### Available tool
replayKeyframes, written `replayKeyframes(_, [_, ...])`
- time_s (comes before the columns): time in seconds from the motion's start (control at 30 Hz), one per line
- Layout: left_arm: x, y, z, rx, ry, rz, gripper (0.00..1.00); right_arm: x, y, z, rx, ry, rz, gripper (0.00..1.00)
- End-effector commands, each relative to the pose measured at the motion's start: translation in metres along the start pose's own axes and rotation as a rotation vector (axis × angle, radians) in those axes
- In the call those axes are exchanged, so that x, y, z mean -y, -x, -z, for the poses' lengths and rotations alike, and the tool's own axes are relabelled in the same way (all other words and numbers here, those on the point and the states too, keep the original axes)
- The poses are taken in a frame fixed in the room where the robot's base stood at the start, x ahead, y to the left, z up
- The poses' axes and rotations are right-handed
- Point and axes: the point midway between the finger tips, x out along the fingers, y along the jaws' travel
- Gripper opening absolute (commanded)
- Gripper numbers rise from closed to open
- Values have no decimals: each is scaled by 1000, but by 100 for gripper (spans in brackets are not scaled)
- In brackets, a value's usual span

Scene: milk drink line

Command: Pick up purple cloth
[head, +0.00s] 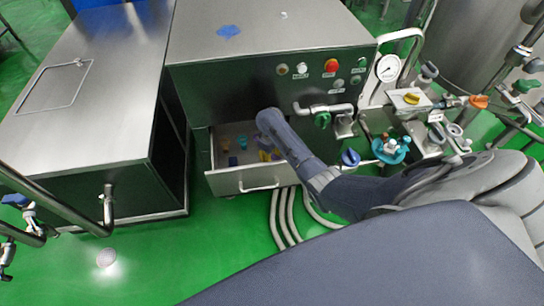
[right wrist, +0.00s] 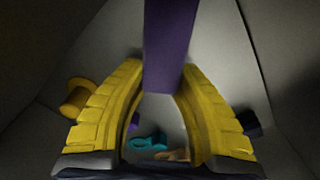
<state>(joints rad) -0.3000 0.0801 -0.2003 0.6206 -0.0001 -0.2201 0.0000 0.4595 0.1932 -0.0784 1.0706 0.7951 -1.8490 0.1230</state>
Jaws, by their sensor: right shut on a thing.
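The purple cloth (right wrist: 168,45) shows in the right wrist view as a smooth, straight-edged purple strip. It runs up from between the yellow fingertips of my right gripper (right wrist: 164,78), which is shut on it. In the head view my right gripper (head: 266,156) is inside the open drawer (head: 245,181) of the steel cabinet, and my arm covers part of it. I cannot clearly make out the held cloth in the head view. My left gripper is not in view.
Small items lie in the drawer, including a teal one (right wrist: 150,142) and a yellow one (right wrist: 80,97). A blue cloth (head: 229,31) lies on the cabinet top. Valves and a gauge (head: 388,68) crowd the right. Pale hoses (head: 285,215) run below the drawer.

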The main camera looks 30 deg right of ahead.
Motion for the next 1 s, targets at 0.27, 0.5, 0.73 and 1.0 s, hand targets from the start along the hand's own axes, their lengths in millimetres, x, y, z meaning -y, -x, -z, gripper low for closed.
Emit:
replayKeyframes(0.27, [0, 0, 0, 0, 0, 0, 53, 0, 30, 2, -5, 1, -1, 1])
replayKeyframes(0.5, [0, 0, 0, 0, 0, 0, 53, 0, 65, 2, -4, 1, -1, 1])
replayKeyframes(0.73, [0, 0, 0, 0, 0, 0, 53, 0, 99, 2, -5, 1, 0, 1])
replayKeyframes(1.0, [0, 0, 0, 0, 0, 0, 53, 1, 143, 2, -7, 1, -1, 1])
